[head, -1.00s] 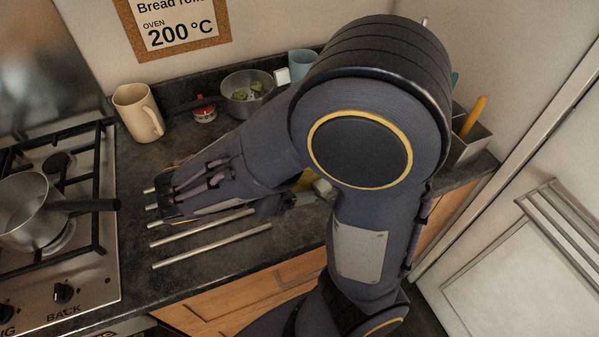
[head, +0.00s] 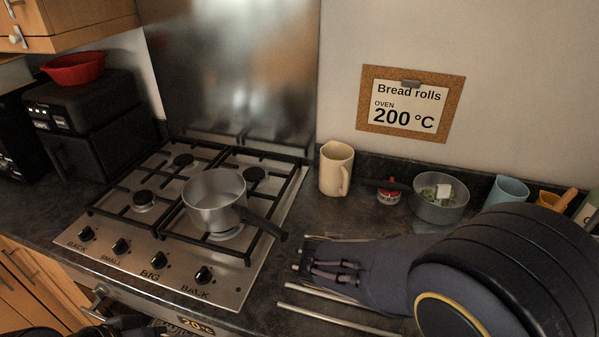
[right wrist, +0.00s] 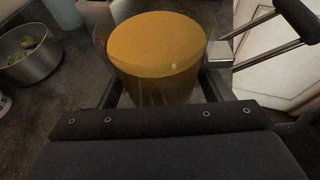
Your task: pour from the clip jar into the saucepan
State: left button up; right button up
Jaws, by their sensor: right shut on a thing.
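The clip jar (right wrist: 155,45) is clear, with a yellow-orange filling, and fills the upper middle of the right wrist view. My right gripper (right wrist: 160,82) is shut on it, one finger at each side. In the head view my right arm hides the jar and this gripper. The saucepan (head: 214,203) is grey metal and stands upright on the front right burner of the hob. Its dark handle (head: 262,224) points right, toward the counter. Dark parts at the bottom left edge of the head view may be my left arm; its jaws cannot be made out.
Metal bars (head: 335,310) lie on the counter's front.

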jog(key=w+a+n+t+y, duration=0.2)
jog(key=w+a+n+t, duration=0.5)
jog(key=w, duration=0.6)
jog(key=w+a+r+n+t+y, duration=0.3)
jog(key=w+a+r+n+y, duration=0.3)
jog(key=a, duration=0.3)
jog(key=w+a+r+n+t+y, duration=0.45)
jog(key=w+a+y, duration=0.2)
jog(key=a, duration=0.25)
jog(key=s+a+f+n+g+y, duration=0.15)
jog(key=a+n+g+y, duration=0.25)
jog(key=a+n+y, duration=0.55)
jog(key=s+a+f+n+g+y, duration=0.3)
jog(key=s+a+f+n+g, duration=0.2)
jog(key=s+a+g, duration=0.3)
jog(key=shift+s+a+f+n, duration=0.2)
jog(key=shift+s+a+n, duration=0.7)
jog(key=shift+a, duration=0.45)
jog(key=shift+r, duration=0.1)
jog(key=shift+w+d+r+m+g, duration=0.1)
jog(key=shift+w+r+m+g, duration=0.35)
jog(key=shift+m, duration=0.35)
